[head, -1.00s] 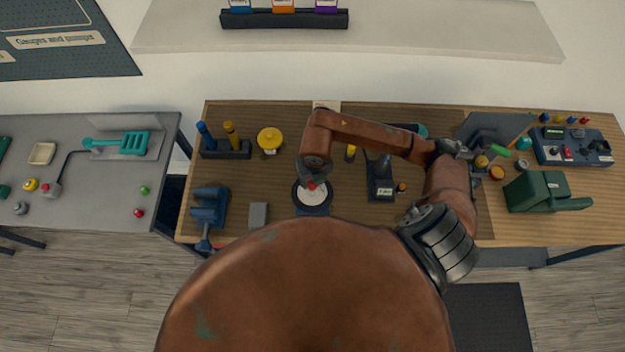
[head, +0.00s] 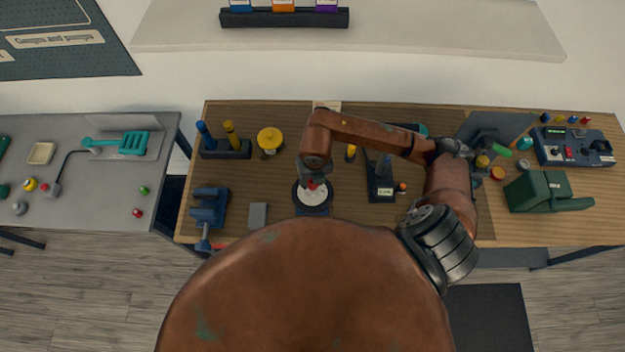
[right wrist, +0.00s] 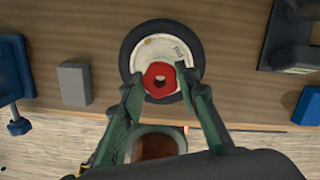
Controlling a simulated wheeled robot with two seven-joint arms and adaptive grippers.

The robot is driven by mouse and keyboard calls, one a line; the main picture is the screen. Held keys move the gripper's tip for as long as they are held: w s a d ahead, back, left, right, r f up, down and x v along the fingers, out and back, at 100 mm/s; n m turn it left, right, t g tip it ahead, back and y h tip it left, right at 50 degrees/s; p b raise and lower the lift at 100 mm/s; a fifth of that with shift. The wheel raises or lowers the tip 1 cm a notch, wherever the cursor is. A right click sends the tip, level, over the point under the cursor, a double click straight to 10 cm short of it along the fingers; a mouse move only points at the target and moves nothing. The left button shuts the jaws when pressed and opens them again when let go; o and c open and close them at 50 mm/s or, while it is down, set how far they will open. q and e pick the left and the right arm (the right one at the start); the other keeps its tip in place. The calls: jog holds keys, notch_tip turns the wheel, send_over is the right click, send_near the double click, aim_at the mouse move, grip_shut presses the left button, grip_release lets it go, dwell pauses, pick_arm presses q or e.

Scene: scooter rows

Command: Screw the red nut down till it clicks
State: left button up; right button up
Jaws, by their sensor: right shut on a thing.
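The wrist hides part of the disc in the head view. A threaded post cannot be made out clearly. My left gripper is not in view.
A grey block (head: 258,215) and a blue vise (head: 209,207) stand left of the disc. A dark stand (head: 380,187) is to its right, near my forearm. A yellow knob (head: 270,138) stands behind. Bare wood lies between them.

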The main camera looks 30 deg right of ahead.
jog(key=shift+f+b, duration=0.9)
jog(key=shift+f, duration=0.2)
jog(key=o, duration=1.1)
jog(key=shift+r, duration=0.1)
jog(key=r, duration=0.4)
jog(key=s+r, duration=0.1)
jog(key=r, duration=0.6)
jog(key=shift+s+a+r, duration=0.15)
jog(key=shift+s+r, duration=0.05)
jog(key=shift+r, duration=0.15)
